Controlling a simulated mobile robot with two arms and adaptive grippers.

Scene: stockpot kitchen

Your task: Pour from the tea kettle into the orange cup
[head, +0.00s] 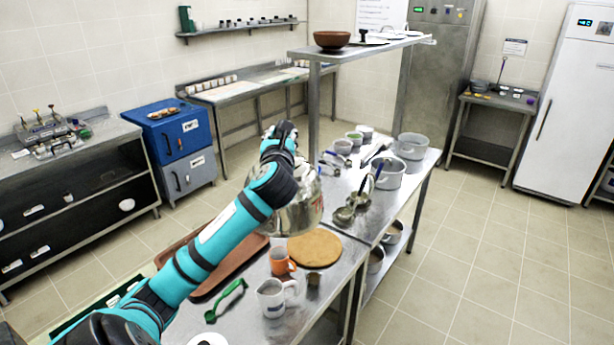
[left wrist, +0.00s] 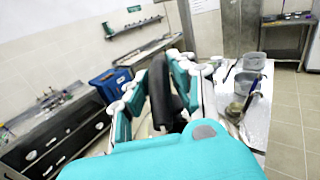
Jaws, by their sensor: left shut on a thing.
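The tea kettle (head: 303,208) is a shiny metal pot, held in the air above the table behind the orange cup. My left gripper (head: 282,135) is shut on its handle, and my arm hides part of the kettle. In the left wrist view the black kettle handle (left wrist: 161,92) lies between the teal fingers. The orange cup (head: 280,262) stands upright on the metal table, in front of the kettle and apart from it. The inside of the cup is too small to read. My right gripper is not in view.
A round wooden board (head: 315,249) lies right of the cup. A brown tray (head: 205,287) lies left. Grey pots (head: 388,173) stand further back right.

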